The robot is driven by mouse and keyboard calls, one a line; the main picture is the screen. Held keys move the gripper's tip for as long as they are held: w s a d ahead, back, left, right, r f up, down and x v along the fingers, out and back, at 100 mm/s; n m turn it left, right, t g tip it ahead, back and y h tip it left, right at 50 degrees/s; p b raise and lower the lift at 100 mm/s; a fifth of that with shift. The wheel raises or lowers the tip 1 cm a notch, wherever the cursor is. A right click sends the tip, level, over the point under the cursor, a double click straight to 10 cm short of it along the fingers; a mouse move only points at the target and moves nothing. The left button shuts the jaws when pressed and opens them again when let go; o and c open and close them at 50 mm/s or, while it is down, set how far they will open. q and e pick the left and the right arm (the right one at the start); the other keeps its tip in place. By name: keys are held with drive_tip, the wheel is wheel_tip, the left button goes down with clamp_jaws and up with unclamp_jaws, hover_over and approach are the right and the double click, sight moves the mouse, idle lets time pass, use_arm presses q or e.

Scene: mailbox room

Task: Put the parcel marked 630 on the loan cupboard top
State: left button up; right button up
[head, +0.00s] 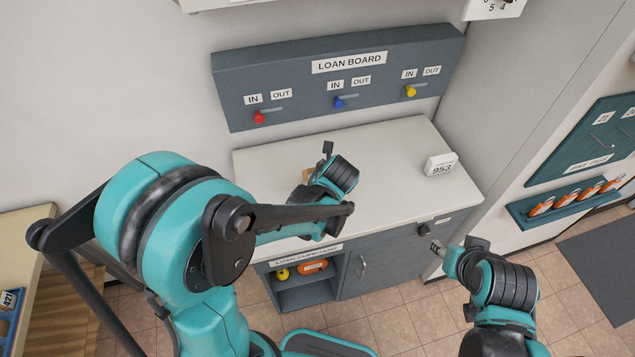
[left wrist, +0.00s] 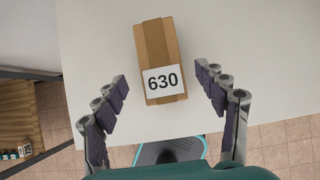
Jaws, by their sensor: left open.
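The parcel marked 630 (left wrist: 155,50) is a brown box with a white label. It lies on the pale loan cupboard top (left wrist: 90,35), and in the head view only a small brown bit of it (head: 307,174) shows beside my left gripper (head: 326,152). In the left wrist view my left gripper (left wrist: 162,80) is open, one finger on each side of the parcel's near end with gaps between. My right gripper (head: 455,248) is in front of the cupboard's right end, away from the parcel; its fingers are unclear.
A white block reading 953 (head: 440,165) stands at the right of the top. The loan board (head: 340,78) with coloured knobs is on the wall behind. The cupboard has an open shelf (head: 305,292) and a handled door (head: 385,265). The middle of the top is clear.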

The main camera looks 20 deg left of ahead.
use_arm(q)
drive_tip(key=s+a+r+n+h, duration=0.1)
drive_tip(key=s+r+n, duration=0.3)
drive_tip(key=n, duration=0.6)
drive_tip(key=s+r+n+t+h, duration=0.1)
drive_tip(key=s+r+n, duration=0.3)
drive_tip(key=n, duration=0.6)
drive_tip(key=s+a+r+n+h+p, duration=0.1)
drive_tip(key=s+r+n, duration=0.2)
drive_tip(key=s+n, duration=0.5)
drive_tip(key=shift+a+r+n+t, duration=0.3)
drive_tip(key=shift+a+r+n, duration=0.1)
drive_tip(key=shift+n, duration=0.5)
